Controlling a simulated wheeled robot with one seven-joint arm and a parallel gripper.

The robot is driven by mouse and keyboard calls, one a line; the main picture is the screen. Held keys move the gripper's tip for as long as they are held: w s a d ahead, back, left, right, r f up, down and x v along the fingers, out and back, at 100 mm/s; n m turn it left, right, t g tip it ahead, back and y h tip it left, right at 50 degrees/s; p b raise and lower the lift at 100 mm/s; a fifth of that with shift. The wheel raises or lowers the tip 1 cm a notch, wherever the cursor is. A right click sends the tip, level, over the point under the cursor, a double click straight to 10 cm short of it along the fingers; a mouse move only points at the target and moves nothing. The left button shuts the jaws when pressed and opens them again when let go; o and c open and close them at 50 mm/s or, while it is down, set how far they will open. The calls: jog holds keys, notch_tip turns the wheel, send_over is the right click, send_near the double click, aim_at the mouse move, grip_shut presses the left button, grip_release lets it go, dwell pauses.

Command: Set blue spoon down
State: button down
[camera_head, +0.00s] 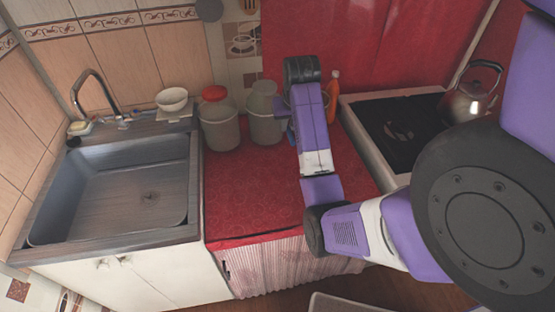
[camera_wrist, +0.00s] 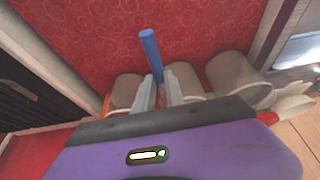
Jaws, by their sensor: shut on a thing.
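The blue spoon (camera_wrist: 150,48) shows in the wrist view as a straight blue rod, its near end between the fingers. My gripper (camera_wrist: 160,90) is shut on it. The spoon is over the red patterned oilcloth counter (camera_head: 255,195), which also fills the upper wrist view (camera_wrist: 90,40). I cannot tell whether the spoon touches the cloth. In the head view my arm reaches over the back of the counter and hides the fingers.
Grey containers (camera_head: 219,130) (camera_head: 264,125) stand at the counter's back, beside an orange bottle (camera_head: 333,88). The sink (camera_head: 120,190) and white bowl (camera_head: 172,99) are left. The stove (camera_head: 400,130) with a kettle (camera_head: 468,102) is right. The counter's front middle is clear.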

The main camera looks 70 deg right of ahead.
aim_at(285, 168)
notch_tip(285, 168, down, 19)
jog(key=shift+r+p, duration=0.15)
jog(key=shift+p, duration=0.45)
jog(key=c, duration=1.4)
grip_release()
